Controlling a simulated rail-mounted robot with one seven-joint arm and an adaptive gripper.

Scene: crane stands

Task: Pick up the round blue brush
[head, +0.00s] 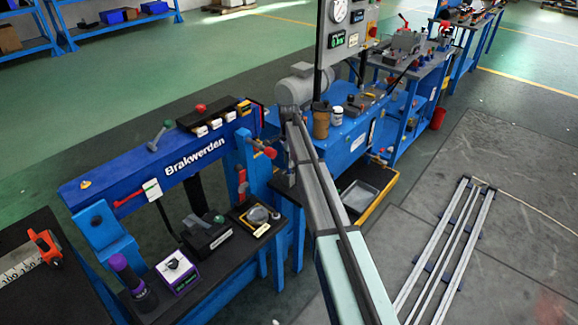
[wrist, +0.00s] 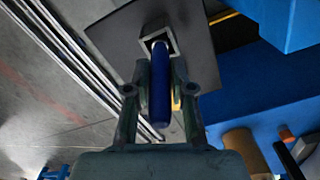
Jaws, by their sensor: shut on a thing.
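In the wrist view, my gripper (wrist: 160,76) is shut on a round blue rod-shaped thing, which looks like the blue brush (wrist: 160,95). It lies lengthwise between the two fingers, with its rounded end towards the camera. Its far end meets or overlaps a square metal-rimmed opening (wrist: 157,34) on a dark grey plate. I cannot tell whether it sits inside that opening or in front of it. Bristles are not visible. In the head view, I cannot make out the gripper or the brush; my arm crosses the middle.
The blue Brakwerden stand (head: 195,160) is left of my arm in the head view. A blue bench (head: 345,140) with a brown jar (head: 320,122) and white bottle (head: 337,117) stands beyond. Rails (head: 440,255) lie on the right floor. Blue surfaces (wrist: 260,100) are close at right in the wrist view.

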